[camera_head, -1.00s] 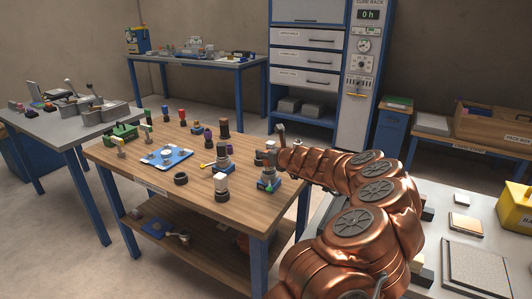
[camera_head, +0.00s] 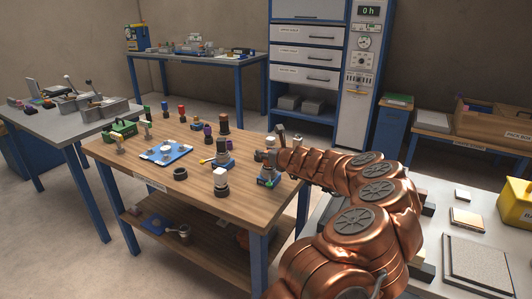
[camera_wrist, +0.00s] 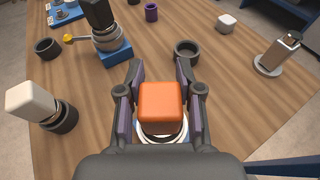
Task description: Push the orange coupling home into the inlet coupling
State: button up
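The orange coupling (camera_wrist: 160,103) shows as an orange block between the two fingers of my gripper (camera_wrist: 160,72) in the wrist view. The fingers lie close along its left and right sides and appear shut on it. Under it a white ring with a dark edge (camera_wrist: 160,138) shows in part, probably the inlet coupling; how deep the orange coupling sits is hidden. In the head view my gripper (camera_head: 277,143) is at the right edge of the wooden table, above a small blue-based fixture (camera_head: 269,181). The orange coupling is hidden there.
On the wooden table (camera_head: 150,178), a blue-based fixture with a black top and yellow-tipped lever (camera_wrist: 113,50) stands ahead-left. A white-topped piece in a dark ring (camera_wrist: 35,103) is at left. A dark ring (camera_wrist: 187,50) lies ahead, a metal post (camera_wrist: 278,55) to the right.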

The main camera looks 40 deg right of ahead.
jog(key=o, duration=0.5)
jog(key=shift+s, duration=0.15)
jog(key=shift+s+a+r, duration=0.1)
jog(key=shift+s+r, duration=0.1)
jog(key=shift+s, duration=0.4)
jog(key=shift+v, duration=5.25)
jog(key=shift+a, duration=0.1)
